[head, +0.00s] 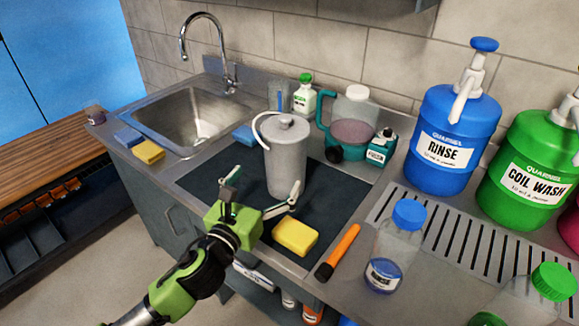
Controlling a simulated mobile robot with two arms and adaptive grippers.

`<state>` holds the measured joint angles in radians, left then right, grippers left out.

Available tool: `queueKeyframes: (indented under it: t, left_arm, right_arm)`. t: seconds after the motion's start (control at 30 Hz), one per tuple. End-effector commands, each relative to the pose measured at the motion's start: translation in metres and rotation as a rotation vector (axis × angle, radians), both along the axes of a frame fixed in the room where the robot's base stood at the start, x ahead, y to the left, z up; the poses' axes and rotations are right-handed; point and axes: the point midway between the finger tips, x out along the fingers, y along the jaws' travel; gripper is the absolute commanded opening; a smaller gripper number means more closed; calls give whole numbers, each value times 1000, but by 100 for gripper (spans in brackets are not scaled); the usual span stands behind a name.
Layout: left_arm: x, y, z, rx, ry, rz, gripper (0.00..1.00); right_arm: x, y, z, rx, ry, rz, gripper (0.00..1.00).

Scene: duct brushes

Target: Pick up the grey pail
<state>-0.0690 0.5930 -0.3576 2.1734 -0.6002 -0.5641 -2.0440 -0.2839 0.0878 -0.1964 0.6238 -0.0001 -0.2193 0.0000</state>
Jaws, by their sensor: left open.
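The grey pail (288,158) stands upright on the dark mat (215,181) beside the sink. It has a lid with a small knob, and a white curved handle hangs at its upper left. My left gripper (263,186) is open in front of the pail. Its fingers are spread toward the pail's lower front, one at the left and one at the right. I cannot tell whether a finger touches the pail. Nothing is held between the fingers. My right gripper does not show.
A yellow sponge (295,237) lies right of my gripper, near an orange-handled tool (339,252). A clear blue-capped bottle (396,247) stands further right. Behind the pail are a teal jug (349,119) and a small green-capped bottle (304,96). The sink (183,115) is at left.

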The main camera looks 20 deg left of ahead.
Motion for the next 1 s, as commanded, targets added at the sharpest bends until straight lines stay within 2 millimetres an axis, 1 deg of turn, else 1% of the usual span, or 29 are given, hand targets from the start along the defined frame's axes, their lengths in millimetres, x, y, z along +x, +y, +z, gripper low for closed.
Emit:
queueKeyframes:
  t: [0.03,0.2,0.3,0.43,0.57,0.63,0.83,0.9,1.0]
  left_arm:
    - [11,-1,2,-1,-5,0,95]
    - [43,-5,1,-2,-4,0,95]
    - [57,-6,0,-2,-3,0,95]
    - [67,-7,0,-1,-1,0,95]
    - [74,-8,1,-3,-2,0,95]
    - [83,-9,3,-2,-3,0,95]
    - [112,-13,4,-3,-2,0,95]
    - [117,-13,5,-2,0,0,95]
    - [120,-14,6,-2,0,-1,95]
  right_arm:
    - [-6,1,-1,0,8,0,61]
    - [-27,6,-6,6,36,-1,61]
    - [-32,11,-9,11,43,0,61]
    - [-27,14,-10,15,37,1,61]
    - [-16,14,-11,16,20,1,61]
    - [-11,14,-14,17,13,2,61]
    - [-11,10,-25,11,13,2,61]
    - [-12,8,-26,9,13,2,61]
    - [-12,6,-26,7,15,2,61]
